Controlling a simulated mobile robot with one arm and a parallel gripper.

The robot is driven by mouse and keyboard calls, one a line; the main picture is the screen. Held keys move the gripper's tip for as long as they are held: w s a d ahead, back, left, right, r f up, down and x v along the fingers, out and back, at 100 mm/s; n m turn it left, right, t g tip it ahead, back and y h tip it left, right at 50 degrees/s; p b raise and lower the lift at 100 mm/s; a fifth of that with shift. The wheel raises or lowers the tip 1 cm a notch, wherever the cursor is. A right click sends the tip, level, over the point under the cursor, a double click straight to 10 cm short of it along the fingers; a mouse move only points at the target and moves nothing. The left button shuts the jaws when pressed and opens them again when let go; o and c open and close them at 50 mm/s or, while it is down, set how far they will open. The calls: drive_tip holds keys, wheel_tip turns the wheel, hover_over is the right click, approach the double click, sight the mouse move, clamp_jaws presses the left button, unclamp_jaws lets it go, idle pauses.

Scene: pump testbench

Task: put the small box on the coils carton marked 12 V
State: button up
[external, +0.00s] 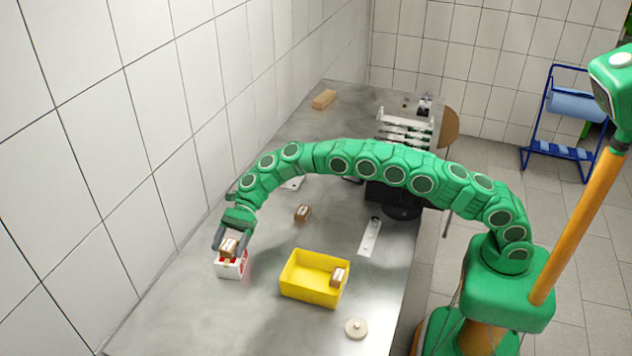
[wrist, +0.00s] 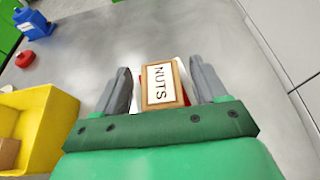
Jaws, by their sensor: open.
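My gripper (external: 232,243) is open at the left of the bench, its fingers on either side of a small brown carton (external: 229,250). In the wrist view this carton (wrist: 163,84) reads NUTS and lies between the fingers (wrist: 159,80), with a gap on each side. It sits on or in a white and red box (external: 232,268); I cannot tell which. Another brown carton (external: 302,213) stands on the bench, and a third (external: 338,277) is in the yellow bin (external: 300,287). Their labels are too small to read, and no 12 V marking is legible.
A white plate (external: 370,238) and a pale round disc (external: 356,328) lie to the right. A wooden block (external: 324,99) lies at the back. Blue (wrist: 33,24) and red (wrist: 25,59) items show in the wrist view. The wall runs along the left; the front left bench is clear.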

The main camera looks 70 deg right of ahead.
drive_tip(key=v, duration=1.2)
drive_tip(key=s+r+n+g+h, duration=0.15)
drive_tip(key=s+r+n, duration=0.4)
drive_tip(key=s, duration=0.75)
drive_tip(key=s+d+r+n+h, duration=0.15)
drive_tip(key=s+d, duration=0.25)
drive_tip(key=s, duration=0.6)
drive_tip(key=s+d+r+n+h, duration=0.1)
drive_tip(key=s+d+n+h, duration=0.25)
drive_tip(key=s, duration=0.65)
drive_tip(key=s+d+r+n+h, duration=0.2)
drive_tip(key=s+d, duration=0.2)
drive_tip(key=s, duration=0.6)
drive_tip(key=s+d+f+n+h, duration=0.2)
drive_tip(key=s+d, duration=0.4)
drive_tip(key=s, duration=0.4)
drive_tip(key=s+d+f+n+h, duration=0.2)
drive_tip(key=s+d, duration=0.4)
drive_tip(key=s, duration=0.5)
drive_tip(key=shift+s+d+f+n+h, duration=0.25)
drive_tip(key=shift+f+n+h, duration=0.2)
drive_tip(key=shift+n, duration=0.3)
